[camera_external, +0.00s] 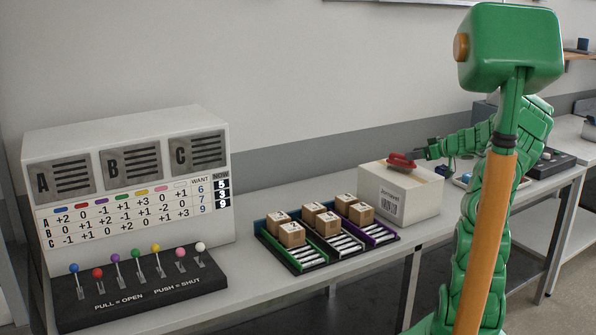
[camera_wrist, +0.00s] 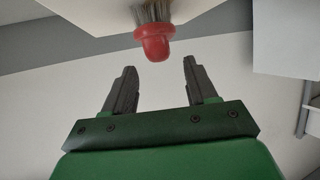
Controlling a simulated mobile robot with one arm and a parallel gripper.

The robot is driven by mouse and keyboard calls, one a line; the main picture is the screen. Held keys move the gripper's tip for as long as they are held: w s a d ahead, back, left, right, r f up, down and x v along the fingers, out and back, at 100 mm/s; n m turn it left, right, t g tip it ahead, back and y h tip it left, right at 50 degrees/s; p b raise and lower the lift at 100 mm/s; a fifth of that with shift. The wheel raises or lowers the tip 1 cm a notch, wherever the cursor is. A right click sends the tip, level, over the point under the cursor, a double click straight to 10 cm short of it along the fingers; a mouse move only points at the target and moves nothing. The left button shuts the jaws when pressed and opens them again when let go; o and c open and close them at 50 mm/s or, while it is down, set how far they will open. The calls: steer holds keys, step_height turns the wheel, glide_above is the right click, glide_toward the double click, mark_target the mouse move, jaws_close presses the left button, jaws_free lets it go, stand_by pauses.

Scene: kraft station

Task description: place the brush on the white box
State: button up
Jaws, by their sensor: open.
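The brush (camera_external: 402,160) has a red body and lies on top of the white box (camera_external: 411,194), near its left part. In the wrist view the brush (camera_wrist: 154,42) shows its red rounded end and grey bristles, with a pale surface of the box (camera_wrist: 98,14) behind it. My gripper (camera_wrist: 159,64) is open. Its two dark fingers stand apart, with the red end just beyond and between the tips, and no finger visibly touches it. In the external view my gripper (camera_external: 424,153) is beside the brush, over the box top.
A tray (camera_external: 290,268) with several small cartons and rollers stands left of the box. Further left is a panel (camera_external: 130,170) with several coloured levers. A dark device (camera_external: 552,162) is at the right. The white table (camera_external: 240,268) has a clear strip along its front.

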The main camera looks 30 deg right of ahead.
steer(key=v, duration=0.8)
steer(key=shift+s, duration=0.3)
steer(key=shift+r, duration=0.1)
